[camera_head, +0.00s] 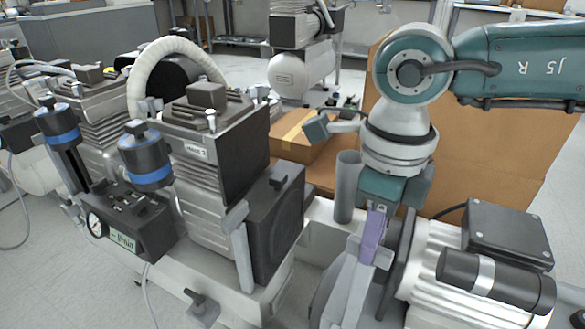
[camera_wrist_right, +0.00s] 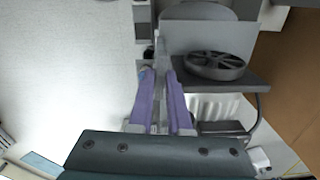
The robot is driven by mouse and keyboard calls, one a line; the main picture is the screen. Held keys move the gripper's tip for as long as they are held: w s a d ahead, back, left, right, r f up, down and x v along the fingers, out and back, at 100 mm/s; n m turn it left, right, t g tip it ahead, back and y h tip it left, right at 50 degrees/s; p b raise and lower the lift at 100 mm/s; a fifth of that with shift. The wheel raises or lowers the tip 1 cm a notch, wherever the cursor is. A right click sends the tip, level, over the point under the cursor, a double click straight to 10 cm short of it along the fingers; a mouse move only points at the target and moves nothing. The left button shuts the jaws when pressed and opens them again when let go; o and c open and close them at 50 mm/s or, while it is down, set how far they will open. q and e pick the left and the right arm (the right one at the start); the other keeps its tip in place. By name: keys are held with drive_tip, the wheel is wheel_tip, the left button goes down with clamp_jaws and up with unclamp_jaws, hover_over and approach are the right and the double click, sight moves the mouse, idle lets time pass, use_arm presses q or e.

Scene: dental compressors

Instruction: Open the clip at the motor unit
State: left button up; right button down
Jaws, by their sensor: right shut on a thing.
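The motor unit (camera_head: 425,275) stands at the lower right of the head view, with a silver finned body and dark boxes on it. My right gripper (camera_head: 374,245) points down beside its left end. In the wrist view the purple fingers (camera_wrist_right: 162,82) are shut on a thin grey piece, which seems to be the clip (camera_wrist_right: 160,52). In the head view a light grey strip (camera_head: 350,285) runs down below the fingers; I cannot tell if it is the same piece. A dark spoked wheel (camera_wrist_right: 215,66) lies right of the fingers. My left gripper is out of view.
A grey upright tube (camera_head: 347,187) stands close left of my right gripper. A dark compressor block (camera_head: 212,150) with a white hose (camera_head: 175,50) stands to the left. Cardboard boxes (camera_head: 303,133) and a brown panel (camera_head: 480,150) are behind the arm.

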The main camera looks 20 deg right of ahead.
drive_tip(key=shift+n, duration=0.5)
drive_tip(key=c, duration=0.9)
unclamp_jaws()
drive_tip(key=shift+o, duration=0.2)
drive_tip(key=shift+r, duration=0.1)
wheel_tip(320, 180, up, 10)
drive_tip(key=p, duration=0.3)
drive_tip(key=shift+a+p, duration=0.1)
drive_tip(key=shift+p, duration=0.2)
